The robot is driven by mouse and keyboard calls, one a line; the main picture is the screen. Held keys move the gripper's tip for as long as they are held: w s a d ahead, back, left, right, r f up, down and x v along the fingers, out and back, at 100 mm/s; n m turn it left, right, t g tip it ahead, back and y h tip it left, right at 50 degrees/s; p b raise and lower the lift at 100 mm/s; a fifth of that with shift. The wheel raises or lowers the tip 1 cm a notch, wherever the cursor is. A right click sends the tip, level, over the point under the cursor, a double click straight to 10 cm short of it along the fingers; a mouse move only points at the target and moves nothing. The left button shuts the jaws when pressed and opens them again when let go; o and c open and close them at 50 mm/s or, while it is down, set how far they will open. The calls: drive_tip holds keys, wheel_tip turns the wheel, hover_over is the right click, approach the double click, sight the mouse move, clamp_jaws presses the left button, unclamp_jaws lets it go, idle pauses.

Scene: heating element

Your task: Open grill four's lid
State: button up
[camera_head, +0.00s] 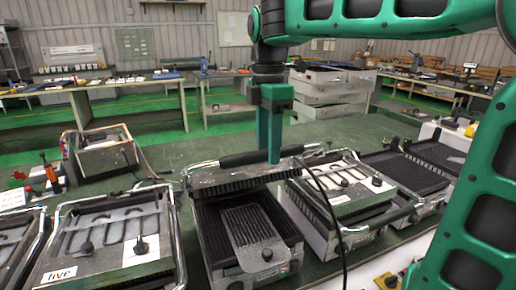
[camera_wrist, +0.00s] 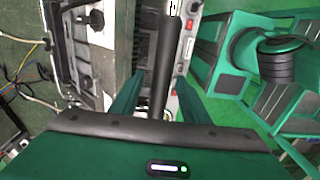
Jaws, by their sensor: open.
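A grey ribbed piece (camera_head: 252,232) lies on that plate. The lid's black bar handle (camera_head: 238,159) runs across its top. My gripper (camera_head: 270,158) points down at the handle, its jaws open. In the wrist view the handle (camera_wrist: 168,55) passes between my two green fingers (camera_wrist: 157,92); contact cannot be told.
Another closed-looking grill (camera_head: 345,195) sits close on the right, with a black cable in front. A metal box with wires (camera_head: 105,150) stands behind left. Bare green tabletop lies behind the grills.

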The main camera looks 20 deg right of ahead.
clamp_jaws()
drive_tip(key=shift+w+r, duration=0.15)
